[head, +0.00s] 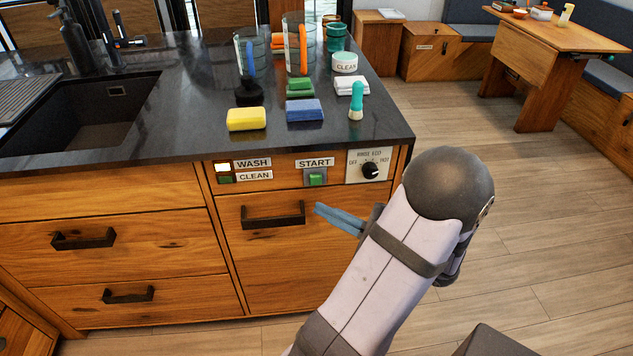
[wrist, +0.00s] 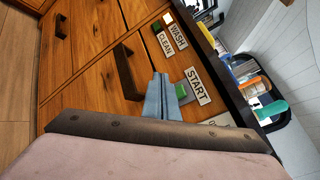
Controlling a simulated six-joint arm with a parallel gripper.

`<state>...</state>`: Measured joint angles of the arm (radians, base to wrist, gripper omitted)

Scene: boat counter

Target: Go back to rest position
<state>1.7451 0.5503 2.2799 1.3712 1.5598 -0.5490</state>
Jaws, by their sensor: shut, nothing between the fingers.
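My gripper (head: 318,209) has blue-grey fingers and is in front of the wooden cabinet door, just right of the dark door handle (head: 273,215) and below the green start button (head: 316,179). In the wrist view my gripper (wrist: 161,76) is shut with nothing held. My arm reaches up from the lower middle of the head view.
The dark counter (head: 180,135) carries a yellow sponge (head: 246,119), a blue sponge (head: 304,110), a teal-topped brush (head: 356,101) and several containers. A sink (head: 95,110) is at left. The white WASH light (head: 222,167) is lit. The floor (head: 510,200) at right is clear.

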